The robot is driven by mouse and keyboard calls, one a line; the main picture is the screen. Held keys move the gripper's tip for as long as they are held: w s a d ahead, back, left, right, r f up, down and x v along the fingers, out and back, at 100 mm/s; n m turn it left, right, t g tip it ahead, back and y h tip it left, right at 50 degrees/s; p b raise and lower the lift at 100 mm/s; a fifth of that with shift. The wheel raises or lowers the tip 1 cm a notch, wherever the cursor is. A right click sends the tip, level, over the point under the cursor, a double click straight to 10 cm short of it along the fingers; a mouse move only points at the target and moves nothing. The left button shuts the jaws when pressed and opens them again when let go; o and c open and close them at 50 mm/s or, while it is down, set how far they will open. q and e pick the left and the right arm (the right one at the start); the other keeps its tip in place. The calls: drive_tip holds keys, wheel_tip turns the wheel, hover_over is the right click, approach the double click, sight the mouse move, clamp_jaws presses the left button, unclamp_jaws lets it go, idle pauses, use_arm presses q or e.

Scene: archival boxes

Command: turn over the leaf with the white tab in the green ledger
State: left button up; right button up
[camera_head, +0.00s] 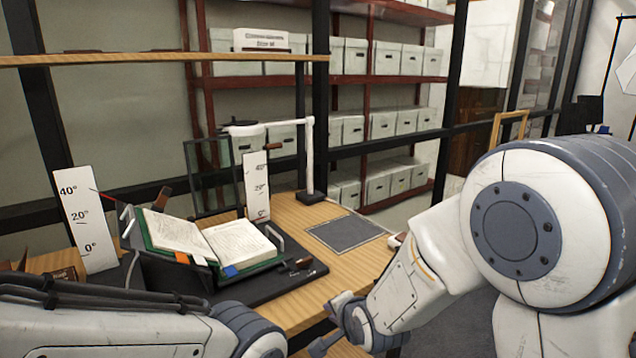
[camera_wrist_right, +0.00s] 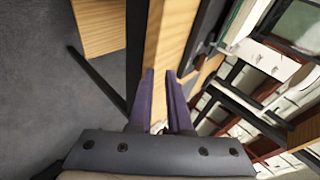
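The green ledger (camera_head: 268,266) lies open on a dark cradle on the wooden table, its pages spread to both sides. An orange tab (camera_head: 182,258), a small white tab (camera_head: 200,260) and a blue tab (camera_head: 231,271) show along its near edge. My right gripper (camera_head: 328,322) is in front of the table's near edge, right of and nearer than the ledger. In the right wrist view its two purple fingers (camera_wrist_right: 160,75) stand apart with nothing clearly between them. My left arm crosses the bottom left; its gripper is out of view.
White angle scales (camera_head: 85,220) and (camera_head: 257,186) stand on both sides of the cradle (camera_head: 270,285). A white post (camera_head: 308,155) rises behind it. A grey mat (camera_head: 345,233) lies empty on the table's right part. Shelves of boxes (camera_head: 384,123) stand behind.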

drive_tip(key=s+d+f+n+g+h, duration=0.3)
drive_tip(key=s+d+n+g, duration=0.4)
drive_tip(key=s+d+n, duration=0.65)
drive_tip(key=s+a+r+n+g, duration=0.1)
drive_tip(key=s+a+r+n, duration=0.15)
drive_tip(key=s+a, duration=0.45)
drive_tip(key=s+a+r+n+g, duration=0.2)
drive_tip(key=s+a+r, duration=0.25)
drive_tip(key=s, duration=0.45)
wheel_tip(320, 180, up, 11)
drive_tip(key=p, duration=1.2)
drive_tip(key=shift+w+y, duration=0.15)
drive_tip(key=shift+y, duration=0.15)
drive_tip(key=shift+a, duration=0.1)
